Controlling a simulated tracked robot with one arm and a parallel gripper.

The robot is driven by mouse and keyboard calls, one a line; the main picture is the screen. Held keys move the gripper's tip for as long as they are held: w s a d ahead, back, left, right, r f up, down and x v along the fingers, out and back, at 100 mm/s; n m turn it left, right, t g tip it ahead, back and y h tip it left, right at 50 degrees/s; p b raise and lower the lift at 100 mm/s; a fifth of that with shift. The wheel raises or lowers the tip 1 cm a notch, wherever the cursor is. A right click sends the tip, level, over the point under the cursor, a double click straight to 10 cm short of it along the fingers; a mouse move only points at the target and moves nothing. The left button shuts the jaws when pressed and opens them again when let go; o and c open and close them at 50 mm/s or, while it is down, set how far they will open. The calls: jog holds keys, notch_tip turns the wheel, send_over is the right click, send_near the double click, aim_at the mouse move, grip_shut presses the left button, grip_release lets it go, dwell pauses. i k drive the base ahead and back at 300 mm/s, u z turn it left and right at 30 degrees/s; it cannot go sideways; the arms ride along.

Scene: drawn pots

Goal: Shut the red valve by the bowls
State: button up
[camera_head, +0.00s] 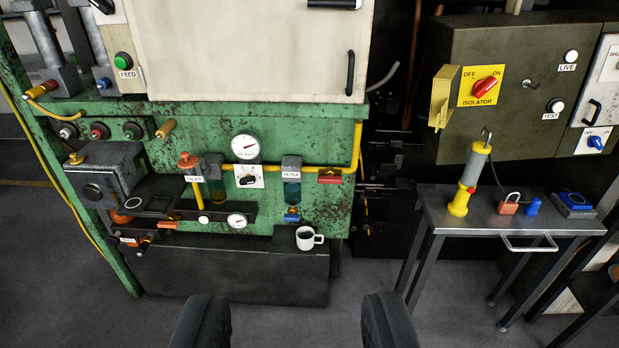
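A small red valve handle (330,177) sits on the yellow pipe of the green machine. It lies level, along the pipe's line, just right of the bowl labelled FILTER (292,190). A second bowl (217,188) hangs further left, near the OILER label. The fine detail of the valve is too small to tell. My gripper (297,322) shows as two dark fingers at the bottom edge. They are wide apart with nothing between them, in front of and well short of the valve.
A white mug (307,238) stands on the ledge below the filter bowl. A gauge (245,147) and a black knob (248,181) are left of the valve. A metal side table (470,222) stands at right, below a red isolator switch (485,87). The floor before the machine is clear.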

aim_at(330, 178)
jog(key=z, duration=0.1)
jog(key=i, duration=0.9)
jog(key=z, duration=0.55)
